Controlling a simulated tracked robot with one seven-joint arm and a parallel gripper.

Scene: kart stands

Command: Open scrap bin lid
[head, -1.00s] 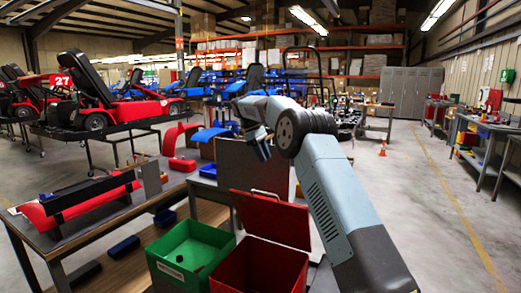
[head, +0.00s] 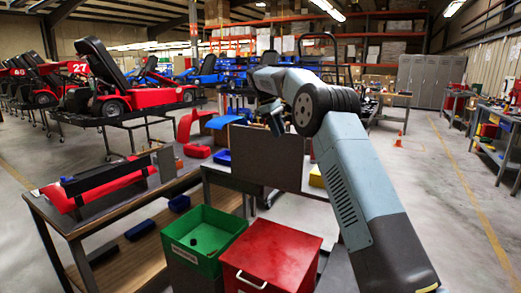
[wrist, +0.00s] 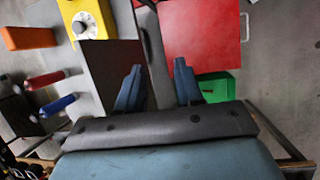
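The red scrap bin (head: 245,284) stands at the bottom of the head view. Its red lid (head: 280,250) lies flat over the top, with a pale handle (head: 251,280) at the near edge. In the wrist view the red lid (wrist: 200,35) lies beyond the fingers, and its handle (wrist: 245,27) is at the right edge. My gripper (head: 275,122) is raised, above and behind the bin in the picture, apart from the lid. In the wrist view its two blue fingers (wrist: 158,85) are spread, with nothing visibly held between them.
An open green bin (head: 207,236) stands left of the red bin. A dark upright panel (head: 268,160) stands on a table behind the bins. A workbench (head: 90,218) with red parts is at left. Karts on stands fill the back left.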

